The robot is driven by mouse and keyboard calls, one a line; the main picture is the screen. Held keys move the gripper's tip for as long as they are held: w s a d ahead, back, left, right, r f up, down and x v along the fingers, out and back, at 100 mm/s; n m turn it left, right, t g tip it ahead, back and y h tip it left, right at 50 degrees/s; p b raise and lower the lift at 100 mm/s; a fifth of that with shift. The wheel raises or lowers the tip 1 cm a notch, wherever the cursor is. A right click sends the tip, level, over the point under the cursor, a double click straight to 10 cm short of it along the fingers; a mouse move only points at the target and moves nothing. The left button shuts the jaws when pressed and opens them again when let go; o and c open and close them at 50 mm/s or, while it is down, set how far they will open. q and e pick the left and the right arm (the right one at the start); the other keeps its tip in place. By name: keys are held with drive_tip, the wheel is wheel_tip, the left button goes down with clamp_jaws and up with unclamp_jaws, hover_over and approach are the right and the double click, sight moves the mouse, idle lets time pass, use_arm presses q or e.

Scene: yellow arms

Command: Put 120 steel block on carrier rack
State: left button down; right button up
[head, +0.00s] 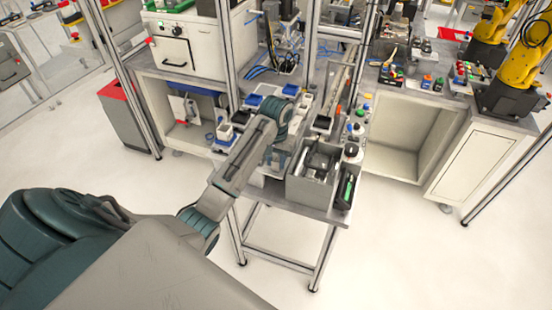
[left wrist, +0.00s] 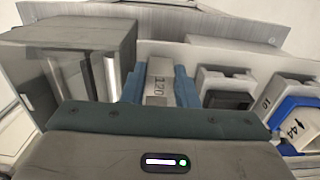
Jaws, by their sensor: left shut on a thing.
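The steel block marked 120 (left wrist: 158,88) shows in the left wrist view as a light grey piece between the two blue-teal fingers of my left gripper (left wrist: 160,75). The fingers are shut on its sides. In the head view my left gripper (head: 279,158) is over the work table, and the arm hides the block. I cannot tell whether the block touches what is under it. I cannot clearly pick out the carrier rack. A pale panel (left wrist: 225,58) stands behind the block. My right gripper is not in view.
In the left wrist view a grey box (left wrist: 75,40) stands close on the left. A dark-fronted holder (left wrist: 225,88) and a blue-and-white piece marked 44 (left wrist: 296,127) are on the right. In the head view an open grey bin (head: 310,187) stands at the table's front right.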

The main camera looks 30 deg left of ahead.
use_arm(q)
drive_tip(key=shift+f, duration=0.2)
drive_tip(key=c, duration=1.1)
unclamp_jaws()
drive_tip(key=shift+o, duration=0.2)
